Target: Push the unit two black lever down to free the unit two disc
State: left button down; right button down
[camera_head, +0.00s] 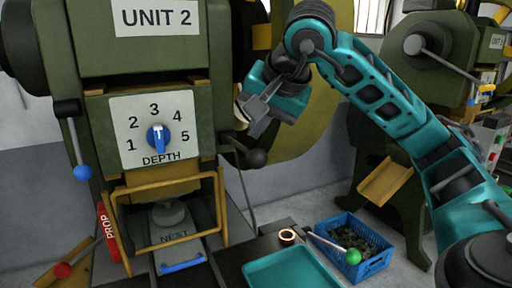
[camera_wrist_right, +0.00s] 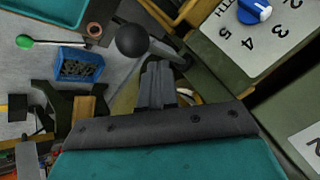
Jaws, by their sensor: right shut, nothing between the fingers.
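The unit two press is the green machine with the UNIT 2 sign (camera_head: 157,17). The black lever, with its ball knob (camera_head: 257,158), sticks out from the machine's right side, below the gripper. The knob also shows in the right wrist view (camera_wrist_right: 131,40), just beyond the fingertips and a little left. My right gripper (camera_head: 252,108) is shut and empty, above the knob and apart from it. Its closed fingers show in the wrist view (camera_wrist_right: 157,72). A large olive round wheel (camera_head: 315,115) stands behind my right arm; I cannot tell whether it is the disc. My left gripper is out of view.
A depth dial (camera_head: 158,139) and a blue-knobbed lever (camera_head: 82,172) are on the press front. Below stand a teal tray (camera_head: 293,271), a copper ring (camera_head: 287,236), a green-knobbed lever (camera_head: 353,257) and a blue crate (camera_head: 377,266). A second press stands at right.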

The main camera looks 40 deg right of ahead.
aim_at(261, 151)
dwell(0.4)
jog(key=shift+f+b, duration=0.3)
jog(key=shift+f, duration=0.15)
jog(key=shift+s+a+f+b, duration=0.1)
jog(key=shift+s+f+b, duration=0.1)
jog(key=shift+f+b, duration=0.85)
jog(key=shift+s+a+f+b, duration=0.1)
jog(key=shift+s+f+b, duration=0.1)
jog(key=shift+f+b, duration=0.85)
dwell(1.9)
jog(key=shift+p, duration=0.3)
jog(key=shift+w+d+r+p, duration=0.1)
jog(key=shift+w+r+p, duration=0.1)
jog(key=shift+r+p, duration=1.15)
jog(key=shift+w+d+r+p, duration=0.1)
jog(key=shift+w+r+p, duration=0.1)
jog(key=shift+r+p, duration=1.05)
jog(key=r+p, duration=0.5)
jog(key=shift+w+d, duration=0.1)
jog(key=shift+w, duration=0.25)
jog(key=shift+f, duration=0.1)
